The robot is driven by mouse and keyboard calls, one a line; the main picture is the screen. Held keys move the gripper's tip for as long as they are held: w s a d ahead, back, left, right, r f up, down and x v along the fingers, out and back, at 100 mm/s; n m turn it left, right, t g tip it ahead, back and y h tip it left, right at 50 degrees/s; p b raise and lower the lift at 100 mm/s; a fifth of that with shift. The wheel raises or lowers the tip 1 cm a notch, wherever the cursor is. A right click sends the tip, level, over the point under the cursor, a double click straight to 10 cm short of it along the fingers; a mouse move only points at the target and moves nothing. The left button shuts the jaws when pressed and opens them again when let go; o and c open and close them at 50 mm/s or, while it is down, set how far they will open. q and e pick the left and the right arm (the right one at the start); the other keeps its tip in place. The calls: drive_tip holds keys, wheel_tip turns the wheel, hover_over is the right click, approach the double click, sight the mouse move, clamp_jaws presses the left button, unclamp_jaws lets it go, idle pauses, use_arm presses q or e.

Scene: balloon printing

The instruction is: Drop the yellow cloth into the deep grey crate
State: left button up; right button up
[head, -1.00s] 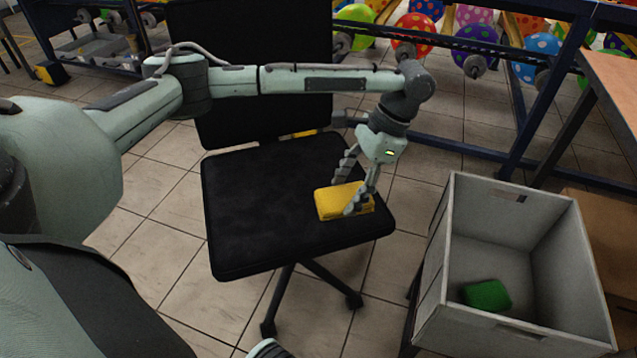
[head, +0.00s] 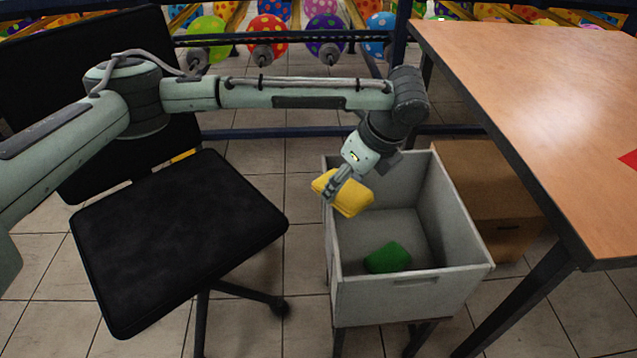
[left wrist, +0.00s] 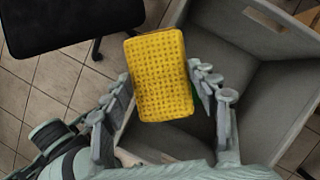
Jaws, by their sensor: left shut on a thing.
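My left gripper (head: 336,184) is shut on the folded yellow cloth (head: 350,197). In the head view it holds the cloth at the left wall of the deep grey crate (head: 410,292), partly over the opening. The left wrist view shows the yellow cloth (left wrist: 160,75) between the two fingers (left wrist: 160,92), with the crate (left wrist: 265,75) behind and to the right. A green cloth (head: 387,258) lies on the crate's floor. My right gripper is not in view.
A black office chair (head: 175,235) with an empty seat stands left of the crate. A rack with colourful balloons (head: 325,35) runs along the back.

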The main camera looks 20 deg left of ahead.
use_arm(q)
drive_tip(key=w+d+r+m+t+h, duration=0.1)
drive_tip(key=w+d+m+h, duration=0.2)
drive_tip(key=m, duration=0.6)
drive_tip(key=w+d+r+m+t+h, duration=0.1)
drive_tip(key=d+m+h, duration=0.2)
drive_tip(key=d+m, duration=0.35)
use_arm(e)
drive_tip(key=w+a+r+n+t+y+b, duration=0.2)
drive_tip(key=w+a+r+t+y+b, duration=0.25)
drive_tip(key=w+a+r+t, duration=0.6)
use_arm(q)
wheel_tip(320, 180, down, 6)
drive_tip(key=a+m+b, duration=0.1)
drive_tip(key=b, duration=0.3)
drive_tip(key=shift+a, duration=0.15)
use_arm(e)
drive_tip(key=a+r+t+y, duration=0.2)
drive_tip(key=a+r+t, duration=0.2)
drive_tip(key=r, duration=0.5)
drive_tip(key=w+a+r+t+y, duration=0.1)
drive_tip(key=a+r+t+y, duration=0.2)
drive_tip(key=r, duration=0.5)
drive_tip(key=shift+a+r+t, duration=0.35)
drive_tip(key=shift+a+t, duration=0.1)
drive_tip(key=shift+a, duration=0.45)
